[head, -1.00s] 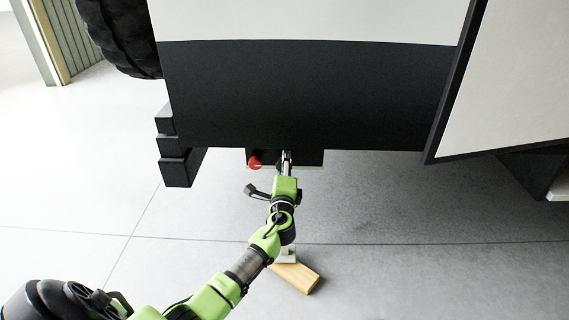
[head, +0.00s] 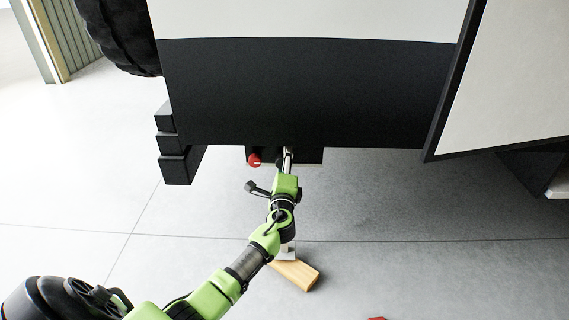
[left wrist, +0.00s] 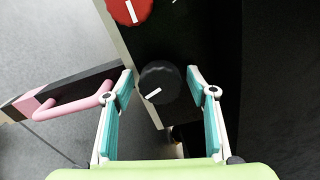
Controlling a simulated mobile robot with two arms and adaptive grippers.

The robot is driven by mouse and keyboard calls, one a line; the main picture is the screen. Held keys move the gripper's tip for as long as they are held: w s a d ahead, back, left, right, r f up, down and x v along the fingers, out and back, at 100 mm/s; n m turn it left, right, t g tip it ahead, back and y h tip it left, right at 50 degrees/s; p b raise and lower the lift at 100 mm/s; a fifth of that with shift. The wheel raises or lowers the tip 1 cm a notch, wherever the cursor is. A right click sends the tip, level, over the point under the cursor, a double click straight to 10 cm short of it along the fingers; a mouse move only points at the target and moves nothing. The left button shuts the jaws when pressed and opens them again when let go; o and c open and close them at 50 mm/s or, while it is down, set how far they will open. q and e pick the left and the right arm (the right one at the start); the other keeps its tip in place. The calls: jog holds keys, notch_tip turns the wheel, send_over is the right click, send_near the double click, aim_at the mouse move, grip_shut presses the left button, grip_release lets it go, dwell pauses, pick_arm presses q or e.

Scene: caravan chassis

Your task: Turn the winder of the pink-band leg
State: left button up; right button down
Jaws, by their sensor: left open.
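In the left wrist view my left gripper (left wrist: 159,76) is open, its fingers spread on either side of a black round knob (left wrist: 160,84) with a white line. I cannot tell whether they touch it. A red knob (left wrist: 130,10) with a white mark is just beyond. A pink bent handle (left wrist: 75,103) lies left of the gripper, outside its fingers. In the head view my left gripper (head: 288,157) reaches the caravan's lower edge, right of the red knob (head: 254,160). The pink part is not visible there. My right gripper is not in view.
The dark caravan panel (head: 300,95) hangs above. A black stepped block (head: 175,158) is left of the gripper, and a hinged white panel (head: 505,85) juts out at right. A wooden block (head: 297,274) lies under my arm. Open grey floor (head: 430,215) spreads right.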

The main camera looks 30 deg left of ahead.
pick_arm(q)
jog(key=shift+s, duration=0.1)
jog(key=v, duration=1.2)
